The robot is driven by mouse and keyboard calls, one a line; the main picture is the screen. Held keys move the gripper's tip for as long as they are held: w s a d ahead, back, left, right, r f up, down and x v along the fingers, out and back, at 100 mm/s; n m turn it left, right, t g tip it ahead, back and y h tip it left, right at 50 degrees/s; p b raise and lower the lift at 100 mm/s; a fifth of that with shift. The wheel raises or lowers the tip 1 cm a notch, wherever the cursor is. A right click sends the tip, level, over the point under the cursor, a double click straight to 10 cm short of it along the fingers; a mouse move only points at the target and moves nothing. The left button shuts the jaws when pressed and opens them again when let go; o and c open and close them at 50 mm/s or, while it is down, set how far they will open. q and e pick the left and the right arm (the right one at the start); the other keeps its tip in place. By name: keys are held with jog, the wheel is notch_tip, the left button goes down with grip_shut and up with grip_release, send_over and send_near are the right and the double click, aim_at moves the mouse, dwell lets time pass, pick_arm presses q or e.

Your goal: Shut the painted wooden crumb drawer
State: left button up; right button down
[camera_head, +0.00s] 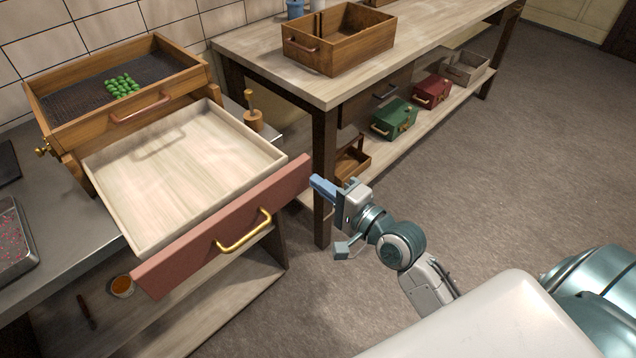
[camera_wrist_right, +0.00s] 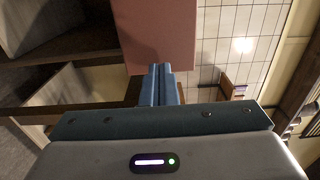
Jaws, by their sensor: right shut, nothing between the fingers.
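The crumb drawer (camera_head: 180,185) is pulled far out, with pale wooden inside and a painted dull-red front (camera_head: 225,235) bearing a brass handle (camera_head: 243,232). It looks empty. My right gripper (camera_head: 318,186) is shut and empty at the right end of the red front. In the right wrist view its blue fingers (camera_wrist_right: 159,84) are together, with the red front (camera_wrist_right: 155,35) just beyond them. I cannot tell whether they touch it. My left gripper is not in view.
Above the drawer is a wooden tray (camera_head: 160,112) with dark mesh and green pieces (camera_head: 122,86). A workbench (camera_head: 300,88) holds a wooden crate (camera_head: 340,45); green (camera_head: 394,119) and red (camera_head: 431,92) boxes sit on its lower shelf. The floor (camera_head: 480,190) to the right is clear.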

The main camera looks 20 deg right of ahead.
aim_at(250, 133)
jog(key=shift+w+a, duration=0.2)
jog(key=shift+w, duration=0.3)
